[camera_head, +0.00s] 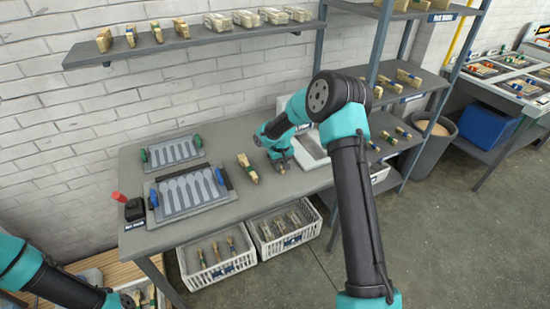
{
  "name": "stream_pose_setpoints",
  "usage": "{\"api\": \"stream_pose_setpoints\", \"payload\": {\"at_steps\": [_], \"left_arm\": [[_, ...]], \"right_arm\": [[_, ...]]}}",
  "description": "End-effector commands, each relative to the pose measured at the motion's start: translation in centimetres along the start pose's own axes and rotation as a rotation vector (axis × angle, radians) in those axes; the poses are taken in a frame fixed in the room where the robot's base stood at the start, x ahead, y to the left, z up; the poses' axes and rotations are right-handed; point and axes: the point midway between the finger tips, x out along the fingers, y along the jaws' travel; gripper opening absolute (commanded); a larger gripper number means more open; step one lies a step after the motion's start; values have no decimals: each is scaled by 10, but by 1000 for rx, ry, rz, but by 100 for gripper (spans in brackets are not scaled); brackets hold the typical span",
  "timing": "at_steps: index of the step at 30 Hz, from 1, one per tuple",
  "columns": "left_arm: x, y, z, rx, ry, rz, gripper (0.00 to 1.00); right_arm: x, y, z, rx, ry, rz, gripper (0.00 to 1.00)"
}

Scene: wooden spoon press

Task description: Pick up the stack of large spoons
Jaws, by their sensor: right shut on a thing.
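My right gripper (282,165) is low over the workbench, right of a stack of wooden spoons. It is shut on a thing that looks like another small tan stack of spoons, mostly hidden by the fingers. The free spoon stack (247,169) lies on the bench just left of the gripper, with a dark band around it. I cannot tell from this view which stack is the large size. My left arm enters at the lower left, and its gripper is out of the picture.
Two spoon-shaped press plates (184,191) and (172,151) lie on the bench's left. A black box with a red knob (134,209) is at the left end. A white tray (312,149) stands behind the right arm. White crates (217,255) with spoons sit below; shelves (200,40) hang above.

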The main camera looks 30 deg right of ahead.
Motion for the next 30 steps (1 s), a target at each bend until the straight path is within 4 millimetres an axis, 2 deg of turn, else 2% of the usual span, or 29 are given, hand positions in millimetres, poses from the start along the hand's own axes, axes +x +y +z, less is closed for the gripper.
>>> {"api": "stream_pose_setpoints", "payload": {"at_steps": [11,21,30], "left_arm": [[0,0,0,0,0,0,44],[0,0,0,0,0,0,44],[0,0,0,0,0,0,44]], "right_arm": [[-4,0,0,0,1,0,0],[-37,0,0,0,3,1,0],[-40,-18,40,-2,-1,1,0]]}}
